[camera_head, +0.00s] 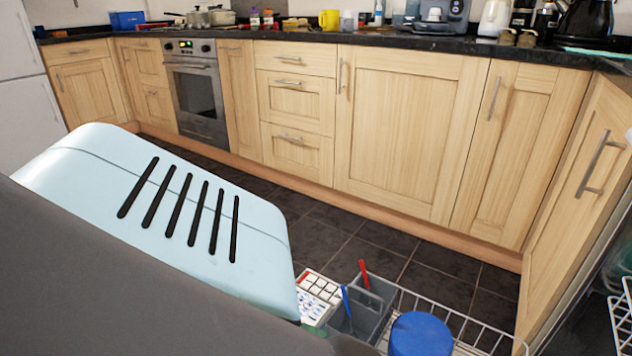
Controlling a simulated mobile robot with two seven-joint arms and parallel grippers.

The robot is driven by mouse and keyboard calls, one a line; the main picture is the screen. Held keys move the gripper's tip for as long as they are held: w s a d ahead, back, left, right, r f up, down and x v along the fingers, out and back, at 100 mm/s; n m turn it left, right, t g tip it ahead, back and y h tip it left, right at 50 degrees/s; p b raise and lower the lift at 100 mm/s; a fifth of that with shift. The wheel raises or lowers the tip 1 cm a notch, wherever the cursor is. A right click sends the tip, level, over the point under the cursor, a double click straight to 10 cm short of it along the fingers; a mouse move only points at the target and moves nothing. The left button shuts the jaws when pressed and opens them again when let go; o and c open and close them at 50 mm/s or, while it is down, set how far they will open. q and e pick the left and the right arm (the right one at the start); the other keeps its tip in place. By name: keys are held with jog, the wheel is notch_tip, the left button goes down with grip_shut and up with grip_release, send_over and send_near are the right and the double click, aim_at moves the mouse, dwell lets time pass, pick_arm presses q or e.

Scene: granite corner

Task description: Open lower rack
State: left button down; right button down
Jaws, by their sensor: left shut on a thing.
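The lower rack (470,322) is a white wire basket at the bottom of the head view, extending from the right over the dark floor. A grey cutlery basket (372,318) with a red and a blue handle, a round blue item (420,335) and a white box with red parts (318,290) sit at it. My left gripper (352,346) shows only as a dark part at the bottom edge, at the rack's near left end. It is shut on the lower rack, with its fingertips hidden. My right gripper is not in view.
Another white wire rack (622,312) shows at the right edge. A wooden door with a metal handle (598,165) stands at the right. Wooden cabinets (410,130) and an oven (196,92) line the back under a cluttered dark counter (400,40). The tiled floor (400,245) before them is clear.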

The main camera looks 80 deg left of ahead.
pick_arm(q)
jog(key=c, duration=1.5)
grip_release()
jog(key=shift+c, duration=0.2)
jog(key=shift+o, duration=0.5)
jog(key=v, duration=0.7)
jog(key=shift+s+a+p, duration=0.15)
jog(key=shift+s+p, duration=0.2)
jog(key=shift+p, duration=0.1)
jog(key=shift+r, duration=0.1)
